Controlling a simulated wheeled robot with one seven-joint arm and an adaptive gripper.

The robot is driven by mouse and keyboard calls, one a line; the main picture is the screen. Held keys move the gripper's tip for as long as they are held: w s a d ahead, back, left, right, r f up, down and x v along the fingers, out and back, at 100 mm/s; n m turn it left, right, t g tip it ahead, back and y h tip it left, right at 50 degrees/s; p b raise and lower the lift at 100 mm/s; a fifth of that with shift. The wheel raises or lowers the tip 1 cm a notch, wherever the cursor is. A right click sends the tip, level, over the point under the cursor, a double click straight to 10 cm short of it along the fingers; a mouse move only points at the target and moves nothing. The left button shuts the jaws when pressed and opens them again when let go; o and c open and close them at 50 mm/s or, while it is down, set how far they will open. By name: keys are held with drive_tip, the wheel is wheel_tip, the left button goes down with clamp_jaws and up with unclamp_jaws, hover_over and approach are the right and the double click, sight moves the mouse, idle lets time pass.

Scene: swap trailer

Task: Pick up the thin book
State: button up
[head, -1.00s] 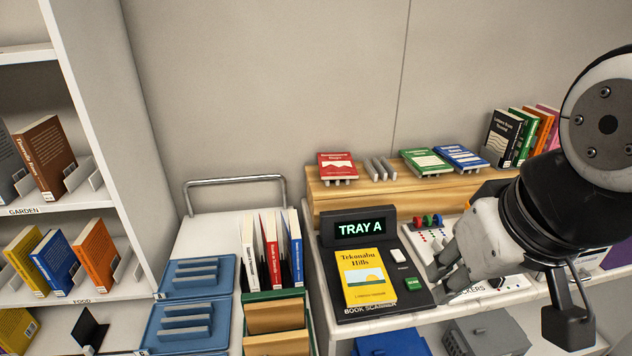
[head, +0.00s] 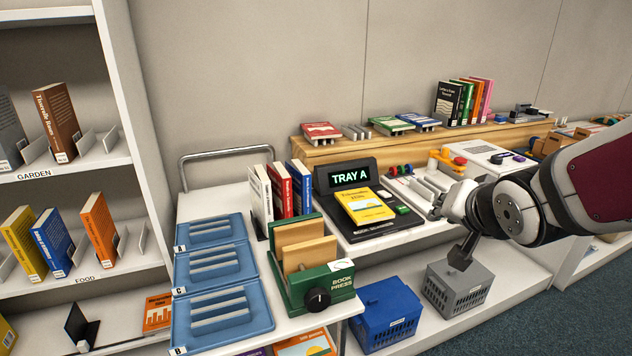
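A thin yellow book (head: 363,205) lies flat, cover up, on the black book scanner, whose screen (head: 349,177) reads TRAY A. Which book the task means by the thin book is not certain. Other books near it are a white one (head: 260,190), a red one (head: 279,188) and a blue one (head: 300,187), upright on the white trolley. My gripper (head: 441,207) is to the right of the scanner, apart from the yellow book. Its fingers are small and partly hidden, and nothing is visibly held.
Blue trays (head: 232,262) lie at the trolley's left, beside a green book press (head: 325,284). A wooden riser (head: 300,151) behind carries flat and upright books. A shelf unit (head: 135,150) stands at the left. Blue (head: 385,318) and grey (head: 470,285) crates sit below.

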drive_tip(key=w+f+m+t+y+b, duration=0.3)
drive_tip(key=w+f+b, duration=0.3)
drive_tip(key=w+f, duration=0.4)
drive_tip(key=m+t+y+b, duration=0.3)
drive_tip(key=m+y+b, duration=0.1)
drive_tip(key=b, duration=0.3)
approach(370, 221)
drive_tip(key=shift+y, duration=0.3)
drive_tip(key=x, duration=0.4)
drive_tip(key=b+x, duration=0.1)
drive_tip(key=x, duration=0.1)
drive_tip(key=shift+w+f, duration=0.1)
drive_tip(key=shift+f, duration=0.3)
drive_tip(key=shift+r+b+x, duration=0.15)
drive_tip(key=shift+b+x, duration=0.3)
drive_tip(key=shift+x, duration=1)
drive_tip(key=shift+r+b+x, duration=0.1)
drive_tip(key=shift+b+x, duration=0.3)
drive_tip(key=shift+x, duration=1.1)
drive_tip(key=shift+d, duration=0.2)
clamp_jaws()
